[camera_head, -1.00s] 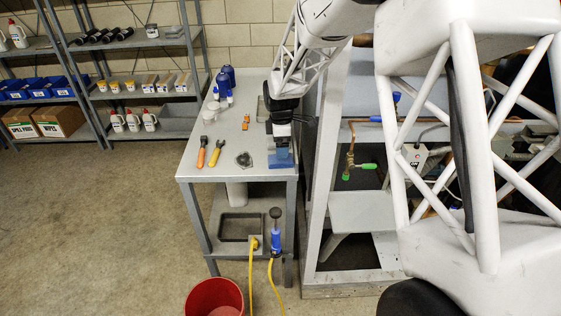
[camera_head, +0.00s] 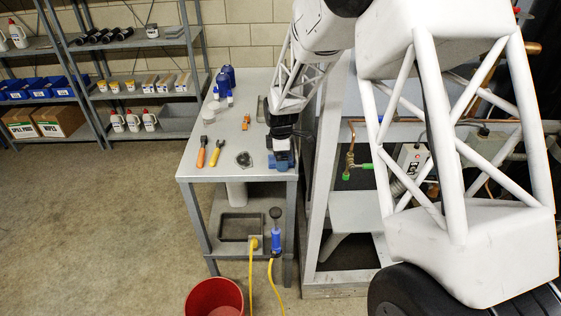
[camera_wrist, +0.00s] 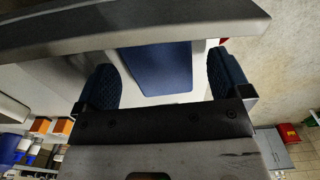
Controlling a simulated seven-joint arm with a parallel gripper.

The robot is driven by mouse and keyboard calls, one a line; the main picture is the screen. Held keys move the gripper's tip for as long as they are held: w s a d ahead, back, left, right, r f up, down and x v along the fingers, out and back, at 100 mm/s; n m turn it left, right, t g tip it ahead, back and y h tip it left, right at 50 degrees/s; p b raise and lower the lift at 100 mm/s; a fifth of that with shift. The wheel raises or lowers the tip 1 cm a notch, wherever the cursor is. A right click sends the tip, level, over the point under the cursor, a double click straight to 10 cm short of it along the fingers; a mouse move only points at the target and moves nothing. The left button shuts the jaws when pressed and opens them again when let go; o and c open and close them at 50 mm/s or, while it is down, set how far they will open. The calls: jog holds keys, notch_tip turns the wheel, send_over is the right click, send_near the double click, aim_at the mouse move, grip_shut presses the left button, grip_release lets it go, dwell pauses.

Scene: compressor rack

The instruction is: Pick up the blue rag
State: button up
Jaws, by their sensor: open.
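The blue rag (camera_head: 284,165) lies at the front right corner of the grey workbench (camera_head: 225,168). In the wrist view the rag (camera_wrist: 157,68) is a flat dark blue rectangle on the pale bench top, between my two fingers. My gripper (camera_head: 281,152) points down just above the rag and hides part of it in the head view. The wrist view shows my gripper (camera_wrist: 162,72) wide open, with a dark pad on each side of the rag. I cannot tell how much height is left between the pads and the bench.
Orange-handled (camera_head: 201,157) and yellow-handled (camera_head: 218,158) tools and a dark metal part (camera_head: 244,160) lie left of the rag. Blue bottles (camera_head: 225,80) stand farther back. A metal frame (camera_head: 318,200) with pipes stands close on the right. A red bucket (camera_head: 214,298) is on the floor.

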jog(key=shift+f, duration=0.4)
jog(key=c, duration=1)
jog(key=shift+r, duration=0.15)
jog(key=shift+r, duration=4.9)
